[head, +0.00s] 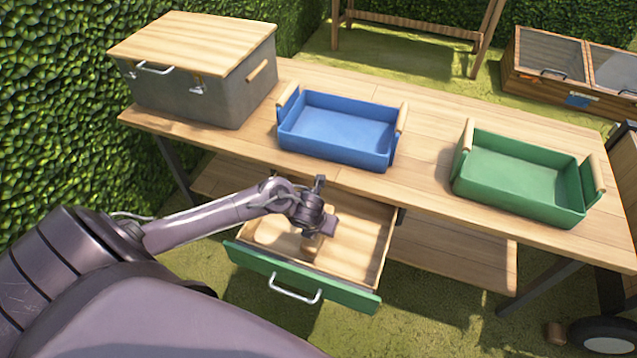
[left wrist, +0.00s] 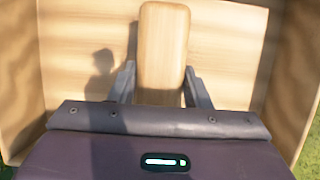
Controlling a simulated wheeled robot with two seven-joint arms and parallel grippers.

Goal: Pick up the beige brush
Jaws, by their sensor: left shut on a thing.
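The beige brush (left wrist: 163,45) shows in the left wrist view as a rounded, light wooden block. It stands between the two fingers of my left gripper (left wrist: 160,85), which are shut on it. In the head view my left gripper (head: 318,232) is over the open drawer (head: 365,240), pointing down into it. A small tan part of the brush (head: 311,247) shows below the gripper there. Whether the brush touches the drawer floor cannot be told. My right gripper is not in view.
The drawer has a green front (head: 262,271) and hangs out under the wooden workbench (head: 425,160). On the bench stand a grey box with a wooden lid (head: 205,90), an empty blue tray (head: 340,125) and an empty green tray (head: 515,180). A hedge (head: 60,120) borders the left.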

